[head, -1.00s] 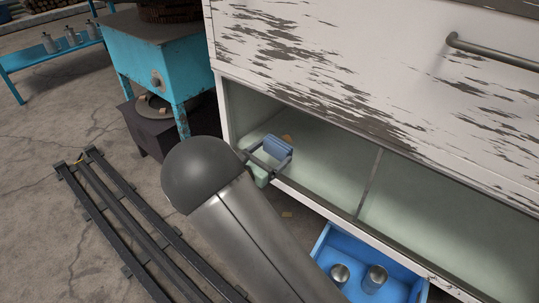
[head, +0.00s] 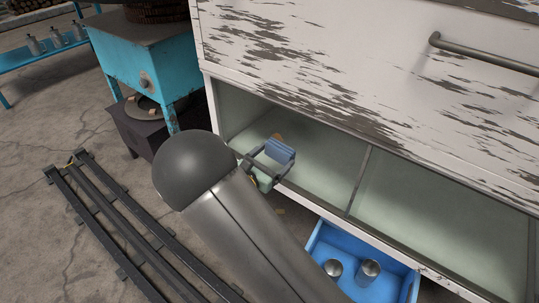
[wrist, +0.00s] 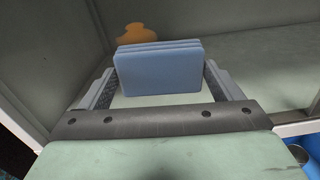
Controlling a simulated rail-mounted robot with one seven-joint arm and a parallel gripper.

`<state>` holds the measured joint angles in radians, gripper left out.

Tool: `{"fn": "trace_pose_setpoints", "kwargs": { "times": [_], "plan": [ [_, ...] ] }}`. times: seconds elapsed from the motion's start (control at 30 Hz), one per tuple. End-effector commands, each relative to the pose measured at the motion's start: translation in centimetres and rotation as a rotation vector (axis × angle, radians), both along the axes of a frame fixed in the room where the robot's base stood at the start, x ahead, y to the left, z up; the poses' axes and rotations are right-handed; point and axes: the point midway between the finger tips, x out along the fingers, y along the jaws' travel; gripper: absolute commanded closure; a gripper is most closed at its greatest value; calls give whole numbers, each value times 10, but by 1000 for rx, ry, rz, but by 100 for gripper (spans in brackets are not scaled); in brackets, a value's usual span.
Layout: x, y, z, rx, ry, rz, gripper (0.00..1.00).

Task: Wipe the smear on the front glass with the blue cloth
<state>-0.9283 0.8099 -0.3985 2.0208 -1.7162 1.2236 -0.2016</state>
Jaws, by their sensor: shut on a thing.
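The blue cloth (head: 279,150) is a folded pad between the fingers of my gripper (head: 266,160), at the left end of the cabinet's glass front. In the wrist view the cloth (wrist: 160,68) stands across the gap between both fingers of my gripper (wrist: 160,88), which is shut on it. The orange-brown smear (wrist: 138,32) shows just above and behind the cloth, left of its middle; its lower edge meets the cloth's top in the picture. The smear is also a small spot in the head view (head: 277,138). I cannot tell whether the cloth touches the glass.
The white cabinet (head: 290,50) with peeling paint has a glazed lower front (head: 335,160) split by a thin upright (head: 359,181). A blue drawer (head: 328,238) with metal cups juts out below. Dark rails (head: 120,225) lie on the floor at left, near a turquoise stand (head: 138,68).

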Motion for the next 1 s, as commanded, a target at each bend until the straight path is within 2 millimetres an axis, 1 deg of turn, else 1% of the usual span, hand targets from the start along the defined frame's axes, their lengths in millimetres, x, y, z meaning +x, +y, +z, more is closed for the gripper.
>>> {"fn": "trace_pose_setpoints", "kwargs": {
  "times": [0.27,0.43,0.8,1.0],
  "plan": [
    [2,-2,18,1,-1,0,33],
    [6,2,17,0,-1,0,33],
    [27,25,17,0,-3,0,33],
    [29,28,19,0,-2,-1,33]
  ]
}}
